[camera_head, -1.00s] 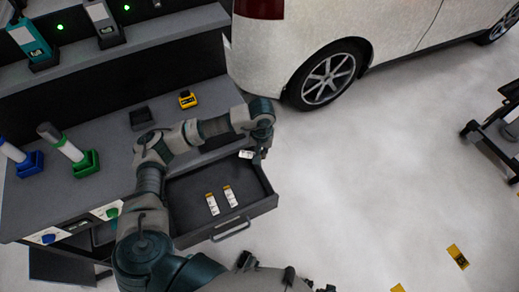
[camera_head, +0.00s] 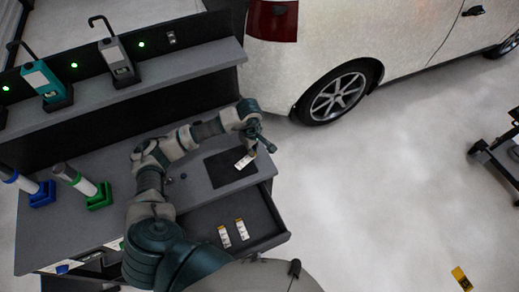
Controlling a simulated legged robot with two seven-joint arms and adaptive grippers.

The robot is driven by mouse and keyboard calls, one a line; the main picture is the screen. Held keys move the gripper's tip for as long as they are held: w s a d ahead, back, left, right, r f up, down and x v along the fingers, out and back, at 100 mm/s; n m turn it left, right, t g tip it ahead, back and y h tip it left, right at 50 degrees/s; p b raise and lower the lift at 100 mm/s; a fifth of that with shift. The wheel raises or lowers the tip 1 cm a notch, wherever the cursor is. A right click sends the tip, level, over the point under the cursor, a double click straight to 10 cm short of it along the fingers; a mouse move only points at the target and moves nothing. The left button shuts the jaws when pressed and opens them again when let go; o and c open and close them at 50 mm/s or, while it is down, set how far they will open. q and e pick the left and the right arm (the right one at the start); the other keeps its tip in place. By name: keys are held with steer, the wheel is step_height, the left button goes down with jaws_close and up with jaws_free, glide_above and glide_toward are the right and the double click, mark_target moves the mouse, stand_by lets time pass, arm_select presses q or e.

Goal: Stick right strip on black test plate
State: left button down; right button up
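My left gripper (camera_head: 254,143) is over the right end of the workbench, shut on a small white strip (camera_head: 245,160) with a yellow end. The strip hangs tilted from the fingertips, over the right part of the black test plate (camera_head: 222,174). The plate lies flat on the grey bench top near its front right corner. I cannot tell whether the strip touches the plate. Two more white and yellow strips, a left one (camera_head: 224,237) and a right one (camera_head: 241,230), lie in the open drawer below. My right gripper is not in view.
The open drawer (camera_head: 268,215) juts out from the bench front. Blue (camera_head: 42,195) and green (camera_head: 99,197) holders with white-bodied tools stand at the left. A shelf (camera_head: 180,76) with two upright devices runs behind. A white car (camera_head: 400,45) stands at the right.

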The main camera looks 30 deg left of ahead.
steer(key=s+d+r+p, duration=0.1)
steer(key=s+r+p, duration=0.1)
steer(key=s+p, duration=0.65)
arm_select(q)
steer(key=shift+s+a+r+n+b, duration=0.2)
steer(key=shift+s+a+n+b, duration=0.35)
steer(key=shift+a+n, duration=1.45)
steer(key=shift+s+a+r+n+b, duration=0.2)
steer(key=shift+s+a+n+b, duration=0.3)
steer(key=shift+a+n, duration=1.45)
steer(key=shift+s+a+r+n+b, duration=0.2)
steer(key=shift+s+a+n+b, duration=0.55)
steer(key=shift+n, duration=2.3)
steer(key=b, duration=0.2)
glide_above(226, 158)
step_height(226, 158, down, 4)
steer(key=shift+w+f, duration=0.15)
steer(key=shift+a+f+b, duration=0.15)
steer(key=shift+f+b, duration=0.25)
steer(key=shift+f, duration=0.15)
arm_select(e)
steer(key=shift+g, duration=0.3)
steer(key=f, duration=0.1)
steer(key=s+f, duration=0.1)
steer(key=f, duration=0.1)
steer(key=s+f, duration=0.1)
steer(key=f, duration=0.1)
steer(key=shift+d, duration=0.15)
